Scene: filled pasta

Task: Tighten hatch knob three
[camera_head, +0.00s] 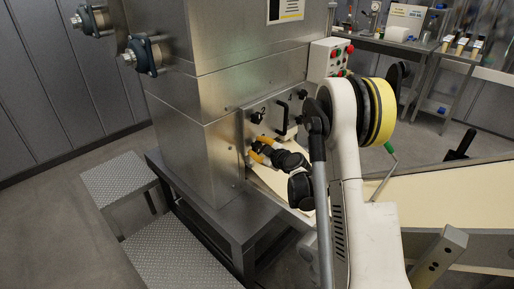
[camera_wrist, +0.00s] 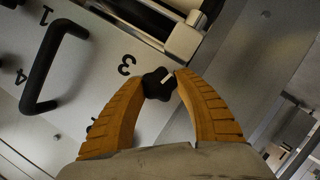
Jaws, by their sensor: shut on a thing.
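The hatch (camera_head: 270,108) is a metal plate on the side of the steel machine, with a black handle and dark knobs. In the wrist view, knob three (camera_wrist: 158,84) is a black lobed knob with a pale line on it, beside the printed "3". My gripper (camera_wrist: 162,78) has its yellow fingertips on either side of the knob and is shut on it. In the head view, my gripper (camera_head: 259,150) is at the hatch's lower left corner, and the knob is hidden there by the fingers.
The black handle (camera_wrist: 42,65) stands out from the hatch. Another knob (camera_head: 257,117) sits above my gripper, and one (camera_head: 302,94) at the upper right. A control box (camera_head: 330,58) with red and green buttons is above. A pale conveyor belt (camera_head: 455,190) extends right.

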